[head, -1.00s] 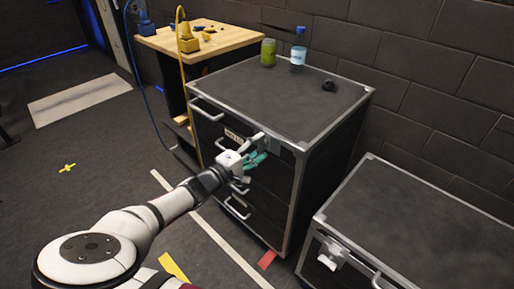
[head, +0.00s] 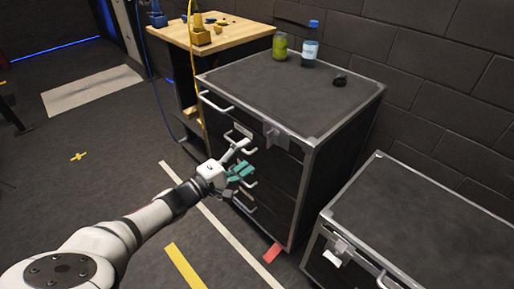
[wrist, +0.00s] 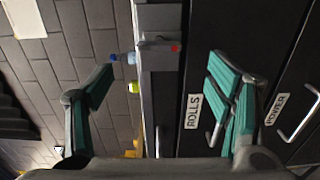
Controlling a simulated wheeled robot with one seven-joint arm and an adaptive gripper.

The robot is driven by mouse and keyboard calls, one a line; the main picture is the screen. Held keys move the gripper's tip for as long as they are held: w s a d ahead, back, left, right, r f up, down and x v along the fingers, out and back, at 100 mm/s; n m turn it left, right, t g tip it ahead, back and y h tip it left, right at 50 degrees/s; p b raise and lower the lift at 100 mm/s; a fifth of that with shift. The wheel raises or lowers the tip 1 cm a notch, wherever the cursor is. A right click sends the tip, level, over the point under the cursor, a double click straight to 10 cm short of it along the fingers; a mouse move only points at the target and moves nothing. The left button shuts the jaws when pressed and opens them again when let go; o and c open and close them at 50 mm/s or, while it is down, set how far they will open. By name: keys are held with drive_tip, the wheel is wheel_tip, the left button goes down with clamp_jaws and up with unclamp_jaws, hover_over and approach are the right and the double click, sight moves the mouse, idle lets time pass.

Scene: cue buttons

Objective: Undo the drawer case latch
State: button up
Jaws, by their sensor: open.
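The drawer case (head: 295,95) is a black cabinet with metal edges and several drawers with pale handles. Its grey latch (head: 273,134) sits at the top right of the front. In the wrist view the latch (wrist: 158,45) is on the metal edge, with a small red spot beside it; I cannot tell whether it is fastened. My gripper (head: 243,159) is open and empty in front of the drawers, lower and left of the latch. In the wrist view my gripper (wrist: 160,88) has its green-padded fingers wide apart, with the latch beyond and between them.
A second black case (head: 410,215) with its own latch (head: 337,252) stands at the right. A green jar (head: 280,45), a blue-capped bottle (head: 310,45) and a small dark object (head: 340,79) stand on the drawer case. A wooden workbench (head: 235,35) is behind left.

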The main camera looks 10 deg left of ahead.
drive_tip(key=shift+v, duration=1.55)
drive_tip(key=s+d+r+m+g+y+p, duration=0.1)
drive_tip(key=s+d+r+m+g, duration=0.2)
drive_tip(key=d, duration=0.4)
drive_tip(key=d+r+m+g+y+p, duration=0.1)
drive_tip(key=d+r+m+g, duration=0.1)
drive_tip(key=d+r+g, duration=0.35)
drive_tip(key=s+d+r+m+g+y, duration=0.1)
drive_tip(key=s+d+r+m+g, duration=0.1)
drive_tip(key=d+g, duration=0.5)
drive_tip(key=s+d+r+m+t+y+p, duration=0.1)
drive_tip(key=s+d+r+y, duration=0.1)
drive_tip(key=s+d+r, duration=0.2)
drive_tip(key=s+d+r+m+t+y+p, duration=0.1)
drive_tip(key=s+d+r+t+y, duration=0.1)
drive_tip(key=s+r, duration=0.6)
drive_tip(key=s+d+r+m+t+y+p, duration=0.1)
drive_tip(key=s+d+r+y, duration=0.3)
drive_tip(key=s, duration=0.7)
wheel_tip(320, 180, up, 2)
drive_tip(key=d+t, duration=0.1)
drive_tip(key=d, duration=0.2)
drive_tip(key=shift+r+p, duration=0.25)
drive_tip(key=shift+p, duration=0.15)
drive_tip(key=shift+t, duration=0.25)
